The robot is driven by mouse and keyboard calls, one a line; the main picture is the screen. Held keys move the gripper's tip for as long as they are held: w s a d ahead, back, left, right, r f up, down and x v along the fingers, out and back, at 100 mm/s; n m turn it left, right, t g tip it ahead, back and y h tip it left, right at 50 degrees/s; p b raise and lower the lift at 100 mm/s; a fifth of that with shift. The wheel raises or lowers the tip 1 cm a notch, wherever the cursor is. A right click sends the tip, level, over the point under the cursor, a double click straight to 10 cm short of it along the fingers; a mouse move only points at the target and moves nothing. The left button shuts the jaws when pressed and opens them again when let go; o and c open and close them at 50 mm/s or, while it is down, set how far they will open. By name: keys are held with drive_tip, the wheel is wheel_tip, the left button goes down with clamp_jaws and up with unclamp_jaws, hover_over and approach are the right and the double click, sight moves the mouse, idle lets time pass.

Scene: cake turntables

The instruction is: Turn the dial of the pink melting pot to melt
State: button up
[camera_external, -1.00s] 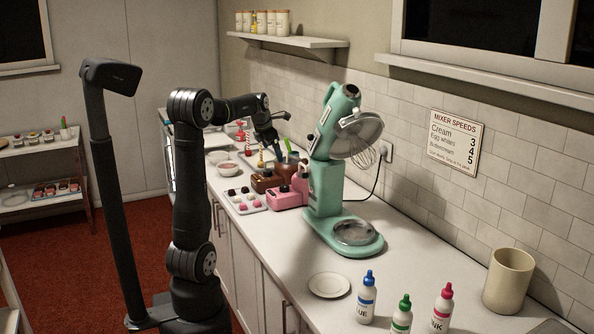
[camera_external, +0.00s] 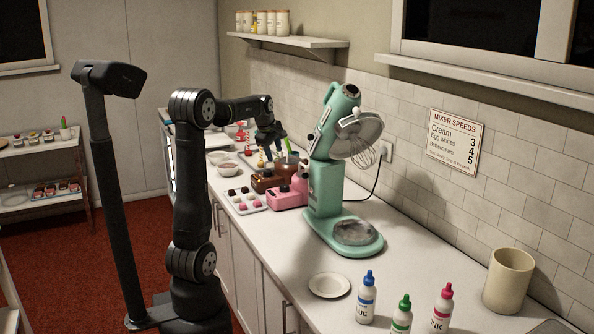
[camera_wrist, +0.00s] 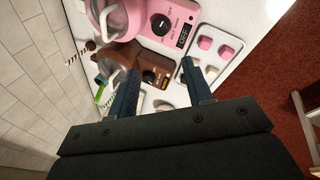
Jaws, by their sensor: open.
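The pink melting pot (camera_external: 290,198) stands on the counter just left of the green mixer. In the wrist view the pink pot (camera_wrist: 142,36) is at the top, with a black dial (camera_wrist: 160,25) and a small dark display (camera_wrist: 184,36) on its front panel. A brown melting pot (camera_wrist: 128,58) with its own black dial (camera_wrist: 150,77) sits beside it. My gripper (camera_wrist: 160,67) is open and empty, its fingers pointing down over the brown pot's side of the pair. In the external view my gripper (camera_external: 272,146) hangs above the pots, apart from the pink dial.
A tray of moulded sweets (camera_external: 244,200) lies in front of the pots and shows in the wrist view (camera_wrist: 212,50). The mixer (camera_external: 326,185) stands close to the right. A striped straw or stick and a green-handled tool lie near the brown pot.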

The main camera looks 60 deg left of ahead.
drive_tip(key=m, duration=1.7)
approach(285, 186)
drive_tip(key=x, duration=0.8)
drive_tip(key=shift+w+a+f, duration=0.1)
drive_tip(key=shift+a+f, duration=0.05)
drive_tip(key=shift+f, duration=0.2)
drive_tip(key=c, duration=0.7)
